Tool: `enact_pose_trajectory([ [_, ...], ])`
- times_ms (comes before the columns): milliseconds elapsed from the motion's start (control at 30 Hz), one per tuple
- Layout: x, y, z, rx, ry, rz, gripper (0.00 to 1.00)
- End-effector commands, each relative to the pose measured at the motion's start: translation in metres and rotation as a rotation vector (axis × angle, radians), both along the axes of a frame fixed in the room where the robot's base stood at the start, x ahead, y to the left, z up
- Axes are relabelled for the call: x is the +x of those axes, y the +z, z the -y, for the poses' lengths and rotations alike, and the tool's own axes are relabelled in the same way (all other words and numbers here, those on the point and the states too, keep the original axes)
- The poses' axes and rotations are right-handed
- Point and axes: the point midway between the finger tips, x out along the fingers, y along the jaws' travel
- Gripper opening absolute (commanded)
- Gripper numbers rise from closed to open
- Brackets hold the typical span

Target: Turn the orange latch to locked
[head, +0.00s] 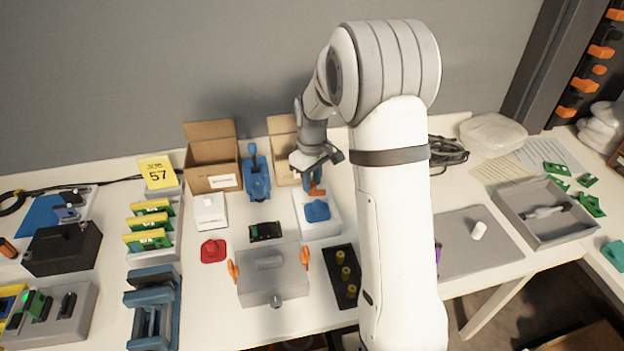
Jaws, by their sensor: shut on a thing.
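A small orange latch (317,191) shows just under my gripper (314,179), beside a blue part, at the back of a white block (318,230). My gripper points down and is shut on the orange latch; its fingertips are small and partly hidden, so the exact grip is unclear. A blue piece (317,210) sits on the block in front of the latch. I cannot tell the latch's exact angle.
A grey box (272,287) with an orange handle at each side stands in front. Open cartons (210,178) and a blue clamp (256,180) stand behind and left. A black tray (341,284) with yellow knobs is near my arm. A red piece (213,250) lies left.

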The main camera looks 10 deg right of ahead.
Motion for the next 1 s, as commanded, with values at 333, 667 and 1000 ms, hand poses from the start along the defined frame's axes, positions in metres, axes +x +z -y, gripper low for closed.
enact_pose_trajectory([
  [333,0.0003,0.0006,0.0001,0.000,-0.321,0.001,0.02],
  [667,0.0004,0.0006,0.0000,-0.001,-0.634,0.001,0.02],
  [1000,0.0004,0.0007,-0.0001,0.001,-0.956,0.002,0.02],
])
